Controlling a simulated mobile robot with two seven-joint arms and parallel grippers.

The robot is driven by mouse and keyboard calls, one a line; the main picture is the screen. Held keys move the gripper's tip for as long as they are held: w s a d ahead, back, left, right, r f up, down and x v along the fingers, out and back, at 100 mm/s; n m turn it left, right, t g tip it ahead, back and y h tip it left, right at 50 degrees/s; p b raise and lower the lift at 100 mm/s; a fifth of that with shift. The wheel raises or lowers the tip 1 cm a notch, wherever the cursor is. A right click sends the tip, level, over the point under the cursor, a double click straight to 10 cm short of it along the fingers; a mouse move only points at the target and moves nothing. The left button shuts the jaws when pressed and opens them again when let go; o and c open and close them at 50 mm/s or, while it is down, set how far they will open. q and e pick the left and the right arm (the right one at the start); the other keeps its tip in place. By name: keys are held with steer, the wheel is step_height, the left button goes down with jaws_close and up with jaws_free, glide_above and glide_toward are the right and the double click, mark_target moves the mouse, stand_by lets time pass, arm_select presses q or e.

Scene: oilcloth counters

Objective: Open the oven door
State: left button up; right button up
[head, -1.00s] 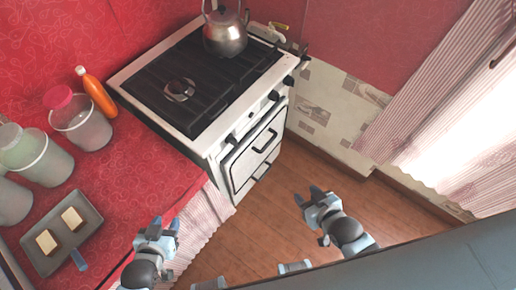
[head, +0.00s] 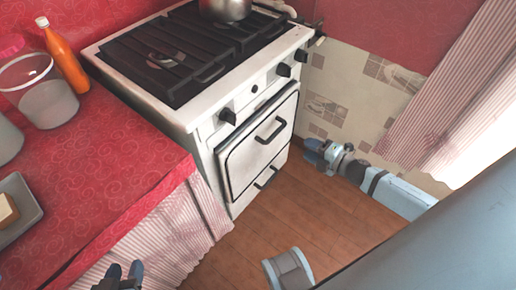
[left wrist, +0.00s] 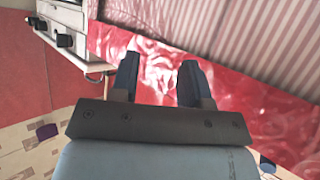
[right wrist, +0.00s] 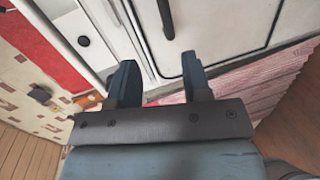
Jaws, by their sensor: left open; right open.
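The white oven door (head: 258,143) is shut on the front of the stove, below the knobs. Its dark handle (head: 270,131) runs across the upper part of the door. In the right wrist view the oven door (right wrist: 230,28) fills the top, with its dark handle (right wrist: 165,18) near the top middle. My right gripper (head: 314,150) is open and empty, to the right of the door near the tiled wall. Its fingers (right wrist: 160,84) point toward the door, apart from the handle. My left gripper (head: 126,272) is open and empty at the bottom left, by the striped curtain; its fingers show in the left wrist view (left wrist: 158,82).
The stove top (head: 190,50) carries a kettle (head: 225,8). A red counter (head: 100,160) at left holds an orange bottle (head: 66,60), a lidded jar (head: 42,95) and a tray (head: 20,215). Wooden floor (head: 250,235) before the stove is clear. A lower drawer handle (head: 266,179) sits under the door.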

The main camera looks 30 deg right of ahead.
mark_target(275, 132)
steer(key=shift+n, duration=0.6)
steer(key=b+x, duration=0.1)
steer(key=x, duration=0.9)
steer(key=b+x, duration=0.1)
steer(key=x, duration=0.3)
steer(key=shift+w+f+b, duration=0.3)
steer(key=shift+w+f, duration=0.05)
steer(key=shift+f, duration=0.1)
arm_select(q)
steer(key=r, duration=0.1)
steer(key=w+d+r+t+h, duration=0.1)
steer(key=r+t, duration=0.1)
steer(key=shift+w+d+r, duration=0.25)
steer(key=shift+w+d, duration=0.05)
steer(key=shift+d, duration=0.05)
arm_select(e)
jaws_close()
arm_select(q)
steer(key=shift+f, duration=0.15)
